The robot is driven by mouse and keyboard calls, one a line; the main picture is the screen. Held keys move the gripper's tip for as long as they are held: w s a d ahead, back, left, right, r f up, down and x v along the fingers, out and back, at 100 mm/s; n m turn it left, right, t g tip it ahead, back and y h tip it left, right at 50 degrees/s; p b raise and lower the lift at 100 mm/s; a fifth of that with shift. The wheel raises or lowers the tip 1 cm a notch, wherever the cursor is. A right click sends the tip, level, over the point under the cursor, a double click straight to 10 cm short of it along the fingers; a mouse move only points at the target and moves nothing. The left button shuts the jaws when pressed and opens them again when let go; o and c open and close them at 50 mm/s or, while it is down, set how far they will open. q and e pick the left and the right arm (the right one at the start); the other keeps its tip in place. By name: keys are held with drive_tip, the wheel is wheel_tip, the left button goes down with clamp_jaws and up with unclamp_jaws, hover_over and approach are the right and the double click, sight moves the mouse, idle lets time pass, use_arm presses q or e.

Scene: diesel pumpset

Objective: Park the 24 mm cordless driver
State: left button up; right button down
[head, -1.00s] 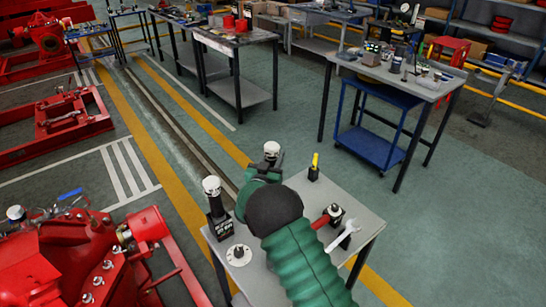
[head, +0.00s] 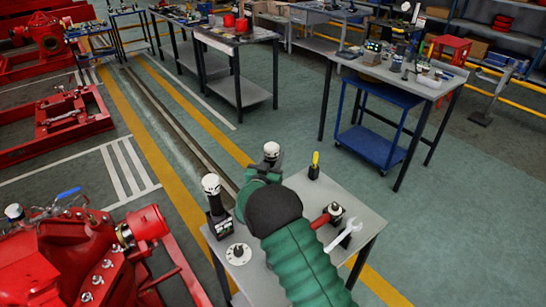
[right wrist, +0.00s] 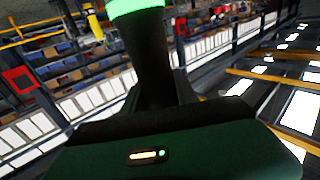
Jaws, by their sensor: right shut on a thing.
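My right arm reaches in from the bottom of the head view over a small grey table (head: 345,190). Its gripper (head: 277,164) is at the table's far left edge, mostly hidden by the arm. It is shut on a dark-handled tool with a white top (head: 271,149), apparently a cordless driver. In the right wrist view, the held dark handle (right wrist: 152,60) rises from the gripper and has a bright green band. A similar white-topped driver (head: 211,187) stands upright at the table's left, in a black labelled holder (head: 221,225). I cannot read sizes. My left gripper is out of view.
The table also bears a white round flange (head: 238,254), a yellow-handled tool (head: 314,166), a red-handled tool (head: 326,216) and a wrench (head: 343,234). A red pump (head: 80,260) stands at left.

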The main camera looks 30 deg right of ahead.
drive_tip(key=shift+f+b, duration=0.4)
drive_tip(key=shift+f, duration=0.05)
drive_tip(key=c, duration=0.9)
unclamp_jaws()
drive_tip(key=shift+o, duration=0.2)
drive_tip(key=shift+f, duration=0.15)
drive_tip(key=v, duration=1.7)
